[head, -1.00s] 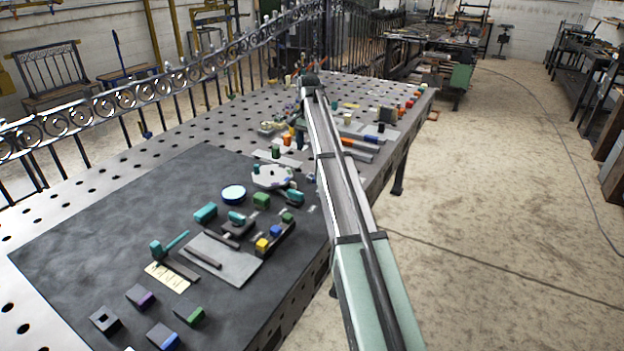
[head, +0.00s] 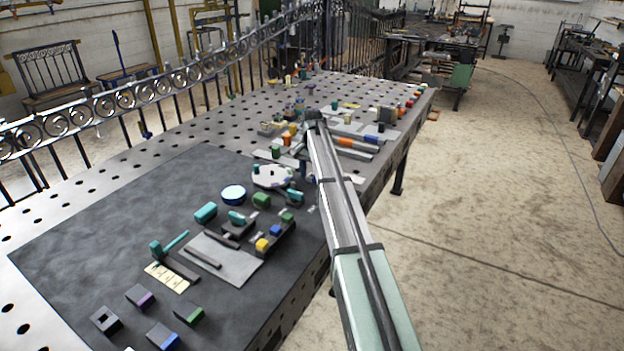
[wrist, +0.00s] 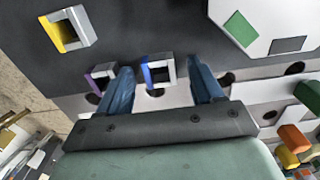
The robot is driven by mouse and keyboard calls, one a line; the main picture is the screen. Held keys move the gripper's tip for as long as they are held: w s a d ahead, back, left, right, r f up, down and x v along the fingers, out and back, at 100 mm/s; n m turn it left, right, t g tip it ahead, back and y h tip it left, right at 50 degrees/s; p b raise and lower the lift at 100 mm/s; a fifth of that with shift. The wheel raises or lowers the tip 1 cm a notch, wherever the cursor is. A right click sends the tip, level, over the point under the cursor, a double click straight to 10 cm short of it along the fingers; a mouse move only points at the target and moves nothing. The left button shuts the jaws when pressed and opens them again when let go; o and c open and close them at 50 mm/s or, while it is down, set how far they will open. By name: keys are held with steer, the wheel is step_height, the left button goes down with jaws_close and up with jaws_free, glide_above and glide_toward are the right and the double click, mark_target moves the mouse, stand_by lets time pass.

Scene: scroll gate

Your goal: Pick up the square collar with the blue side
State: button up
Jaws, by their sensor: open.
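The square collar with the blue side (wrist: 168,74) is a light grey open frame with a blue left wall, seen from above in the wrist view. My gripper (wrist: 160,66) is open, with one blue finger at each side of this collar in the picture. Gaps show between the fingers and the collar; the height between them is hard to judge. A similar collar with a purple side (wrist: 95,82) is partly hidden behind the left finger. A collar with a yellow side (wrist: 80,25) lies at the upper left. In the head view these collars cannot be told apart.
A white many-sided plate (wrist: 232,12) with green and grey patches lies at the upper right. Orange and green pieces (wrist: 292,138) stand at the lower right. In the head view, small parts crowd the table; the dark mat (head: 90,240) has bare room at left.

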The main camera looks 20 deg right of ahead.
steer(key=shift+c, duration=0.4)
steer(key=c, duration=1.1)
step_height(320, 180, up, 9)
steer(key=shift+n, duration=0.7)
steer(key=a, duration=0.4)
steer(key=w+a, duration=0.1)
steer(key=a, duration=0.4)
steer(key=w+a+r, duration=0.1)
steer(key=a, duration=0.4)
steer(key=shift+w+a, duration=0.1)
steer(key=shift+w+m, duration=0.1)
steer(key=shift+m, duration=0.6)
